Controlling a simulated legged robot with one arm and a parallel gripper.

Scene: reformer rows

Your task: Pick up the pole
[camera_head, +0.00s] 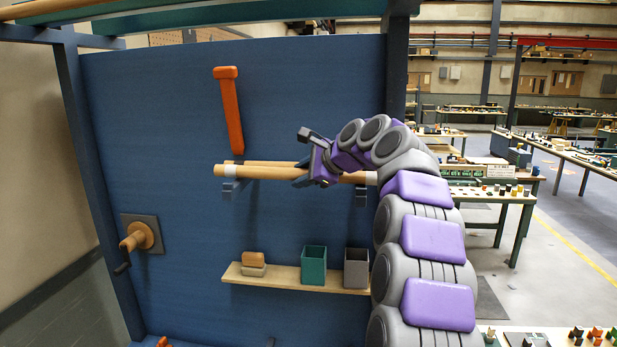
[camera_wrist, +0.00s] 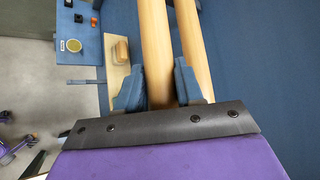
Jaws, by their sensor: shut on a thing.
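The pole (camera_head: 248,172) is a long light-wood rod with a pale band near each end. It lies level across brackets (camera_head: 231,187) on the blue panel. A second wooden rod (camera_head: 262,163) runs just behind it. In the wrist view the pole (camera_wrist: 156,45) runs between the blue fingers of my gripper (camera_wrist: 170,85), and the second rod (camera_wrist: 190,40) runs alongside. Part of the pole is hidden behind my gripper.
An orange tool (camera_head: 231,110) hangs on the panel above the pole. Below, a wooden shelf (camera_head: 290,281) holds a green cup (camera_head: 314,265), a grey cup (camera_head: 356,267) and a small block (camera_head: 253,260). A wooden knob (camera_head: 138,237) sticks out at the left.

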